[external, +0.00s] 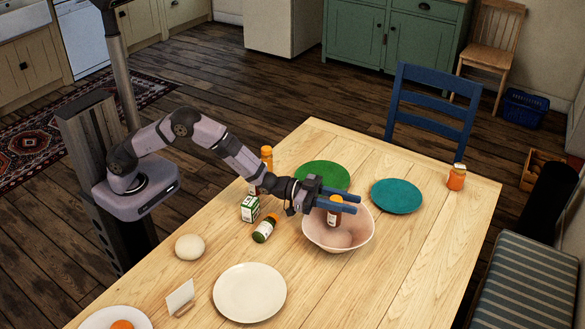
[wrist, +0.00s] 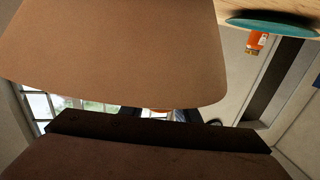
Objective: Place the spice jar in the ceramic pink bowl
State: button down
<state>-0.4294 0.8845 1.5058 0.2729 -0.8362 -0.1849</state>
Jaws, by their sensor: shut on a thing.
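The spice jar (external: 335,211), reddish-brown with a pale label, is between the blue fingers of my gripper (external: 338,200). My gripper is shut on it and holds it over the ceramic pink bowl (external: 312,229), its lower end within the rim's outline. I cannot tell if the jar touches the bowl. A rounded brownish thing (external: 338,239) shows in the bowl. In the wrist view large brown surfaces fill much of the picture, too close to identify.
Near the bowl are a green plate (external: 322,173), a teal plate (external: 397,197), a dark jar lying down (external: 265,229), a green-and-white box (external: 250,209) and a white plate (external: 250,293). An orange jar (external: 457,178) stands at the right corner. The table right of the bowl is clear.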

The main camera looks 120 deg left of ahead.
aim_at(338, 199)
jog(key=shift+f, duration=0.1)
jog(key=shift+f+b, duration=0.25)
jog(key=shift+b, duration=0.1)
jog(key=c, duration=1.4)
grip_release()
jog(key=shift+o, duration=0.2)
jog(key=shift+r, duration=0.1)
jog(key=shift+r+p, duration=0.25)
jog(key=shift+p, duration=0.15)
jog(key=s, duration=0.2)
jog(key=s+r, duration=0.1)
jog(key=shift+d+b, duration=0.3)
jog(key=shift+r, duration=2.95)
